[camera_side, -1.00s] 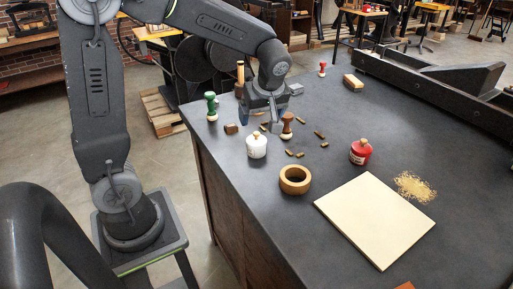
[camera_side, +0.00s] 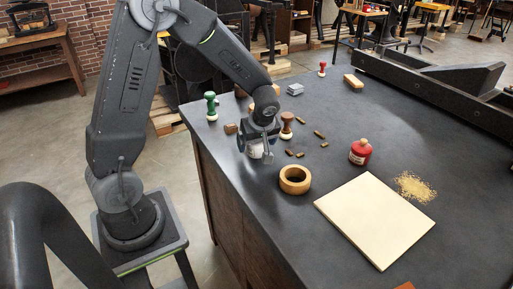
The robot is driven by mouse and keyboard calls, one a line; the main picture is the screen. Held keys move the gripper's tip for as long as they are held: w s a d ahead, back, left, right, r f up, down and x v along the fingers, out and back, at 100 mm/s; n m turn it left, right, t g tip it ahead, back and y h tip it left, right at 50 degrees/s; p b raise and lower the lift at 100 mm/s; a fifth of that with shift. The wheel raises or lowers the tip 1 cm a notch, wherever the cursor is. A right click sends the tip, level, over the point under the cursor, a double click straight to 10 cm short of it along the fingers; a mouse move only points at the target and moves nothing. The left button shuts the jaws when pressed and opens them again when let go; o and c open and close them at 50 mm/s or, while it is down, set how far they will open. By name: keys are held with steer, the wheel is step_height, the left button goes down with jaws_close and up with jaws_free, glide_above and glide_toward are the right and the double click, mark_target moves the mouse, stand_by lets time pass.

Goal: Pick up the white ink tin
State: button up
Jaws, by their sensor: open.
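The white ink tin (camera_side: 255,152) stands on the dark bench top near its left edge. My gripper (camera_side: 258,146) is down over the tin, pointing downward, with its jaws open. The gripper hides the top of the tin and much of its sides. I cannot tell whether the fingers touch it.
A tan ring (camera_side: 295,180) lies close in front of the tin. A brown-handled stamp (camera_side: 287,126) stands just right of my gripper. A green-handled stamp (camera_side: 211,106) is behind left.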

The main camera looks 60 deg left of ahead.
steer(key=c, duration=1.2)
